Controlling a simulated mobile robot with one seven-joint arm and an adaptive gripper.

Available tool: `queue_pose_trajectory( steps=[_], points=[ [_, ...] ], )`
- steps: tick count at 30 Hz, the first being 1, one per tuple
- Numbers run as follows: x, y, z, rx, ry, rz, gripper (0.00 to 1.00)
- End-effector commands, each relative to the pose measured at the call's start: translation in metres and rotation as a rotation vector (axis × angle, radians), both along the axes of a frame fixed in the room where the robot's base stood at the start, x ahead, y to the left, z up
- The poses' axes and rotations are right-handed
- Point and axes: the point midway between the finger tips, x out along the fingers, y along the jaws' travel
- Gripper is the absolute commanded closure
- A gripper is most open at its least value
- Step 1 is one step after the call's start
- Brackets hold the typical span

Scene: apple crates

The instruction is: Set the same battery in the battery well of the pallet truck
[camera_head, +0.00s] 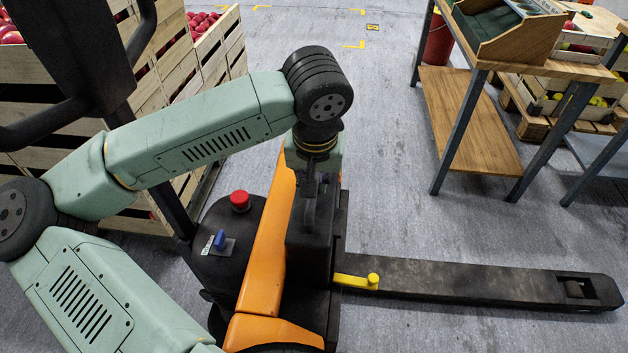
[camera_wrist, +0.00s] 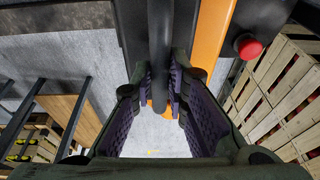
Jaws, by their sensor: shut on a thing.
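The pallet truck has an orange body (camera_head: 262,270) and a dark fork (camera_head: 460,283) reaching right. A black box-shaped battery (camera_head: 308,255) with a handle on top stands upright against the right side of the orange body. My gripper (camera_head: 311,190) points down at it from above. In the wrist view my gripper (camera_wrist: 163,88) is shut around the dark handle (camera_wrist: 159,35), with a purple-lined finger on each side. The battery well is hidden behind the battery and the truck body. I cannot tell whether the battery is down in it or above it.
A yellow lever (camera_head: 357,281) sticks out just right of the battery. A red button (camera_head: 240,200) and blue key (camera_head: 220,240) sit on the truck's dark cover. Apple crates (camera_head: 180,70) stand behind left, a wooden workbench (camera_head: 470,120) at right. The floor between is clear.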

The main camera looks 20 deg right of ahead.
Motion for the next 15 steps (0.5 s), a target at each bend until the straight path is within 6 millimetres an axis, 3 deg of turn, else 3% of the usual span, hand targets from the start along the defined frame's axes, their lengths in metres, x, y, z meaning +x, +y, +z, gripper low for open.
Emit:
queue_pose_trajectory(
  steps=[15],
  points=[
    [0.0012, -0.0003, -0.007, -0.003, -0.005, 0.002, 1.0]
  ],
)
